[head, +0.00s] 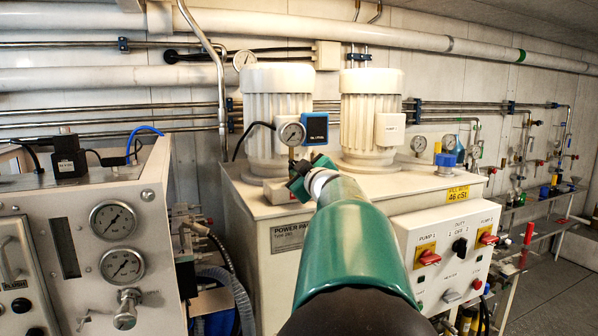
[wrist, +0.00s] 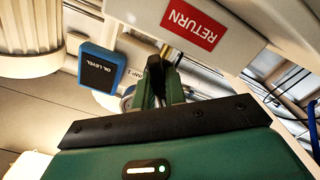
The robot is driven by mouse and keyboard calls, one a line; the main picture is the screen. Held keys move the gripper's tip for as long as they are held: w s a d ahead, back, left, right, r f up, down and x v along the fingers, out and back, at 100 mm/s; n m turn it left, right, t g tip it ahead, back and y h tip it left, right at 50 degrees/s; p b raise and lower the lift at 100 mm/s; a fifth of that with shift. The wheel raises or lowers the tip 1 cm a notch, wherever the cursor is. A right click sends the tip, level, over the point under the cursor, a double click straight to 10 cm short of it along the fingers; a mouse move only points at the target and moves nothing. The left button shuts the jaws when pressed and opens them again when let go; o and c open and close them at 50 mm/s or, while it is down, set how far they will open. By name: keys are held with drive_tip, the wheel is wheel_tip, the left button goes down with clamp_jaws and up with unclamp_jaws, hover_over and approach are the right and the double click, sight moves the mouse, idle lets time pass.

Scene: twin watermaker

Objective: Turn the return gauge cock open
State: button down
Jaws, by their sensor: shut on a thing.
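My gripper (head: 298,180) is at the top front of the power pack, just below a round dial gauge (head: 292,134). In the wrist view, my gripper (wrist: 160,88) has its green fingers shut on a slim dark piece, which appears to be the handle of the return gauge cock (wrist: 157,84). The fingers and my arm hide most of the cock, so its exact angle is hard to tell. A red RETURN label (wrist: 189,25) on a pale plate shows close to the fingertips, upside down in the wrist view.
A blue OIL LEVEL box (wrist: 99,70) is close beside the fingers; the same box (head: 314,127) is right of the gauge. Two white motors (head: 278,95) (head: 371,110) stand behind. A pump switch panel (head: 447,255) is to the right, a gauge panel (head: 95,190) to the left.

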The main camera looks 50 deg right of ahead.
drive_tip(key=m, duration=0.3)
drive_tip(key=shift+m, duration=2.3)
drive_tip(key=c, duration=1.4)
unclamp_jaws()
drive_tip(key=shift+s+a, duration=0.1)
drive_tip(key=shift+c, duration=0.2)
drive_tip(key=v, duration=1.3)
drive_tip(key=shift+s, duration=0.25)
drive_tip(key=shift+a, duration=0.1)
